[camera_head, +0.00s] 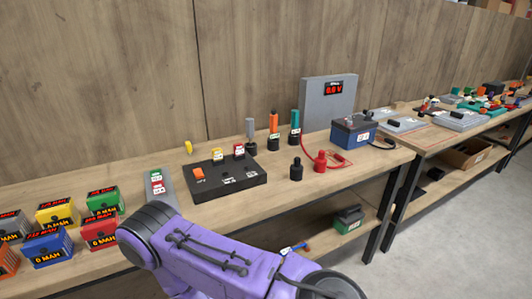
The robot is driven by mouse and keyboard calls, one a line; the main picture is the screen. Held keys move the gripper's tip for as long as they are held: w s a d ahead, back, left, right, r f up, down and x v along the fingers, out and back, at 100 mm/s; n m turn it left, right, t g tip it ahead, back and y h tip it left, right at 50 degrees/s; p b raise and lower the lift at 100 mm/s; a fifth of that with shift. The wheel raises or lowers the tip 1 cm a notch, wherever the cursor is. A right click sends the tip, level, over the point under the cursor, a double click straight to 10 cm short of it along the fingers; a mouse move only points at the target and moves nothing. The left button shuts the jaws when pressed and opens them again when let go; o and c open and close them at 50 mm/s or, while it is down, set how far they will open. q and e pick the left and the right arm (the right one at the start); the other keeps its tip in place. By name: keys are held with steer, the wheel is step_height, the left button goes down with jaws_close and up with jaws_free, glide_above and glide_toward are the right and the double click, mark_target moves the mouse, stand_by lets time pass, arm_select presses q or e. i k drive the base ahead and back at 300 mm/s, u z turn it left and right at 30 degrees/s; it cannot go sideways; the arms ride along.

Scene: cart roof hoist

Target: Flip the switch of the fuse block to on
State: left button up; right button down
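The black fuse block (245,184) lies on the wooden bench near the middle of the head view. An orange piece (198,173), which looks like its switch, sits at its left end; its on or off position is too small to tell. A yellow fuse (217,155) and a red fuse (239,151) stand at its back edge. A purple arm of mine crosses the bottom of the view in front of the bench. Neither of my grippers shows.
A grey strip with green and red buttons (155,177) lies left of the block. Several coloured boxes (102,230) stand further left. Upright tools (273,125), a grey meter panel (328,104) reading about 0.0 V and a blue battery (352,132) stand to the right.

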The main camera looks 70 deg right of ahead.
mark_target(198, 174)
steer(key=z, duration=0.9)
